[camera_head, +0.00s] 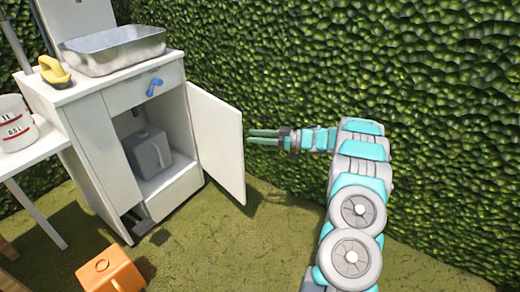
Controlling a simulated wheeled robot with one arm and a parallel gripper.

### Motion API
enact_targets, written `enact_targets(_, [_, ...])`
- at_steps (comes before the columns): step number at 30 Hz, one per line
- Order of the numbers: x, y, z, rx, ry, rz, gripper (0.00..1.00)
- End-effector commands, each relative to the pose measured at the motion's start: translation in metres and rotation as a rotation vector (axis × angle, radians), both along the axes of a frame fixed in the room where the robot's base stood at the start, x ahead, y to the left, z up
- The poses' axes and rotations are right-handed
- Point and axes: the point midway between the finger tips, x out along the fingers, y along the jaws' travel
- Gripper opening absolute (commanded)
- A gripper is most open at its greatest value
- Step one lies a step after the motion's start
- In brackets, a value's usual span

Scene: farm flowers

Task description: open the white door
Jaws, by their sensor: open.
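The white door (219,143) is hinged on the right side of the white cabinet's opening and stands swung wide open, out to the right. A grey container (150,152) with a handle shows inside the open compartment. My gripper (250,136) reaches in from the right, level with the door's outer edge. Its two thin green fingers are apart, with nothing seen between them. The fingertips are at or just behind the door's edge; I cannot tell whether they touch it.
A white cabinet (99,158) carries a metal basin (113,52) and a yellow-handled item (54,71). A blue handle (154,87) is on its drawer. An orange container (109,271) sits on the grass. A green hedge (400,60) stands behind.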

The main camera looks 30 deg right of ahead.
Motion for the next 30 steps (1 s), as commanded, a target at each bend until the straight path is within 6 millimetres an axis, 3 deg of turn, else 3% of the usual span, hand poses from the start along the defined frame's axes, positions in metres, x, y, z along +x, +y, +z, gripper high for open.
enact_targets(15, [-0.065,0.02,0.005,-0.001,0.003,-0.001,0.45])
enact_targets(28, [-0.074,0.023,0.006,0.0,0.001,0.001,0.45])
enact_targets(30, [-0.073,0.023,0.006,-0.002,0.001,0.0,0.39])
